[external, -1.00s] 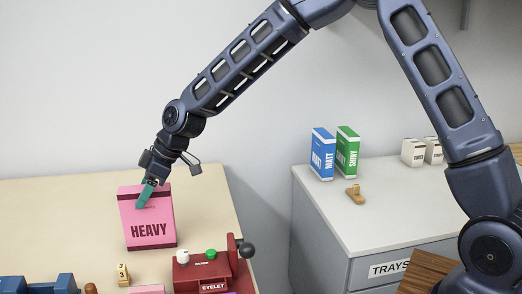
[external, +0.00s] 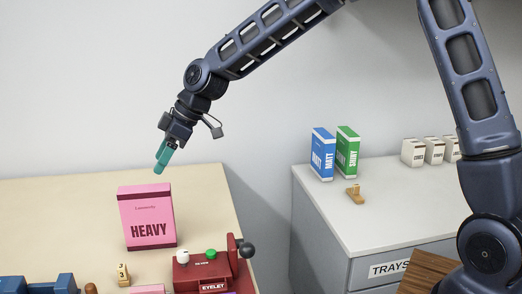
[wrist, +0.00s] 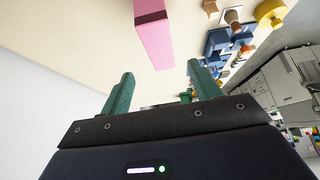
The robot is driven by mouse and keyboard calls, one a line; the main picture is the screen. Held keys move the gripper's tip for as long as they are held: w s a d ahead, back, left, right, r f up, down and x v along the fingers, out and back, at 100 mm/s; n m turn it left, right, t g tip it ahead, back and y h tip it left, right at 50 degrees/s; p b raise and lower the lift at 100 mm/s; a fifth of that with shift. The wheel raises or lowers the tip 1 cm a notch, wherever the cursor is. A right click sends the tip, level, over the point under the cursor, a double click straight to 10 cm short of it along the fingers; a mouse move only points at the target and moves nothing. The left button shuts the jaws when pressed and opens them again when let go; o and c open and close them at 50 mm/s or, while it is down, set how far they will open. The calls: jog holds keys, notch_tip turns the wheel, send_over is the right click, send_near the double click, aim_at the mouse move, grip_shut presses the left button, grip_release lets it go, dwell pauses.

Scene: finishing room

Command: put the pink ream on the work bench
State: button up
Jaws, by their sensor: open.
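The pink ream (external: 147,217), marked HEAVY, stands upright on the pale work bench (external: 60,215), near its right end. My gripper (external: 163,158) is above the ream and a little to its right, apart from it, with nothing held. In the wrist view the two teal fingers (wrist: 158,90) are spread wide, and the ream (wrist: 154,30) shows beyond them at the top. The underside of the ream is hidden against the bench.
A red eyelet machine (external: 205,268), a small numbered block (external: 123,274) and a blue device (external: 38,284) are at the bench front. Across a gap, the grey cabinet (external: 390,215) holds a blue box (external: 322,154), a green box (external: 347,152) and small white boxes (external: 413,152).

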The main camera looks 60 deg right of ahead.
jog(key=s+d+r+m+h, duration=0.15)
jog(key=s+r, duration=0.25)
jog(key=s, duration=0.5)
jog(key=s+d+r+m+h, duration=0.1)
jog(key=s+d+r, duration=0.3)
jog(key=s, duration=0.5)
jog(key=s+d+r+m+h, duration=0.1)
jog(key=s+r+m+h, duration=0.1)
jog(key=s+r, duration=0.5)
jog(key=s+d+m, duration=0.2)
jog(key=s, duration=0.9)
jog(key=s+d+f+m, duration=0.1)
jog(key=s+d+m, duration=0.1)
jog(key=s, duration=1)
jog(key=shift+d+f, duration=0.3)
jog(key=shift+d, duration=0.4)
